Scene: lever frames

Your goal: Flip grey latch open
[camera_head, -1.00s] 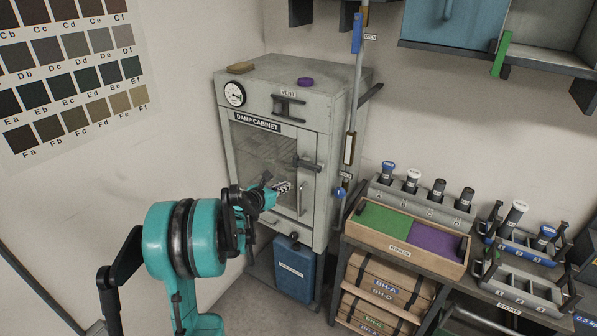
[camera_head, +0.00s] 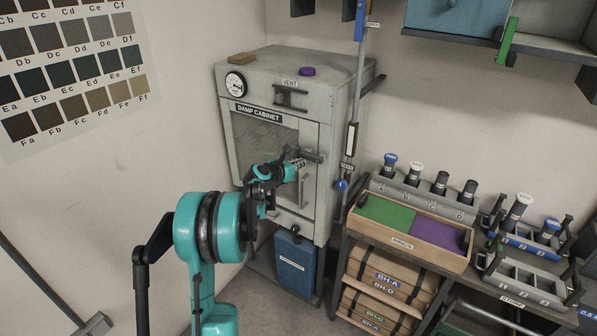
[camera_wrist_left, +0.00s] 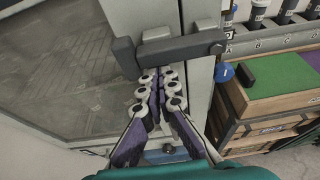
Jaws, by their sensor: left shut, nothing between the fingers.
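The grey latch (camera_head: 303,154) is a dark grey bar lying roughly level across the door edge of the damp cabinet (camera_head: 257,80). It also shows in the left wrist view (camera_wrist_left: 180,48), just beyond the fingertips. My left gripper (camera_head: 298,163) is shut and empty, right by the latch and just below it. In the left wrist view its fingers (camera_wrist_left: 160,78) are together, with the tips close under the bar. I cannot tell whether they touch it. The cabinet door (camera_head: 262,135) looks closed. My right gripper is not in view.
A vertical door handle (camera_head: 302,188) sits below the latch. A blue container (camera_head: 295,264) stands under the cabinet. A rod (camera_head: 354,110) with a blue knob hangs to the right. A bench with a green and purple tray (camera_head: 410,240) and tube racks stands further right.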

